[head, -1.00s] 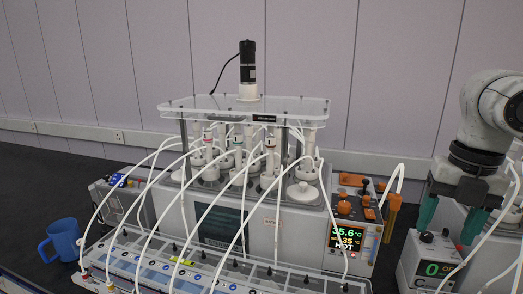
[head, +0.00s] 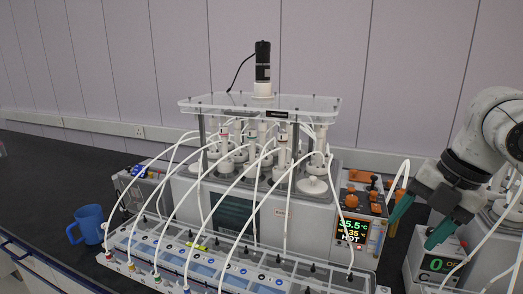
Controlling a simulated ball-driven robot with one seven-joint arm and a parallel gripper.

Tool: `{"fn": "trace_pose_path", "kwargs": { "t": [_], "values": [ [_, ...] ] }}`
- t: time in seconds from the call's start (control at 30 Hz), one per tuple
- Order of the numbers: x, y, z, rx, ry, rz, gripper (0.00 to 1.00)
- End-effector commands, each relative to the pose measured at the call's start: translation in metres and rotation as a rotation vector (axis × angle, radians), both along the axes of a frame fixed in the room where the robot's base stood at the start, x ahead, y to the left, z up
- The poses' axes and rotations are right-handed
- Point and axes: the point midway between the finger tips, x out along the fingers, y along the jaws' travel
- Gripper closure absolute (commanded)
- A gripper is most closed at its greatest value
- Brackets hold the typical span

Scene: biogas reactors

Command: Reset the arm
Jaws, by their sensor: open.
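My gripper (head: 420,222) is at the right side of the head view, at the end of my white and grey arm. Its two green fingers are spread apart with nothing between them. It is tilted, with the fingers pointing down and to the left. It hangs in front of a white device (head: 437,263) with a green "0" on its display, just right of the heating unit (head: 352,232) that reads 35.5 °C and HOT. The fingertips overlap these devices in the picture; I cannot tell whether they touch.
A biogas reactor rig (head: 262,106) with several bottles and white tubes stands at the centre. A long tray of channels (head: 225,262) lies in front of it. A blue mug (head: 88,224) stands at the left, where the dark bench (head: 45,180) is mostly clear.

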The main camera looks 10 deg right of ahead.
Motion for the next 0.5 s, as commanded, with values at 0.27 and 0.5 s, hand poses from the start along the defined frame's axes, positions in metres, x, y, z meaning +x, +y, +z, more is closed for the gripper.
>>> {"fn": "trace_pose_path", "kwargs": {
  "t": [0.27, 0.5],
  "values": [
    [0.038, 0.060, -0.028, 0.286, -0.087, -0.245, 0.38],
    [0.051, 0.103, -0.080, 0.559, -0.035, -0.584, 0.38]
  ]
}}
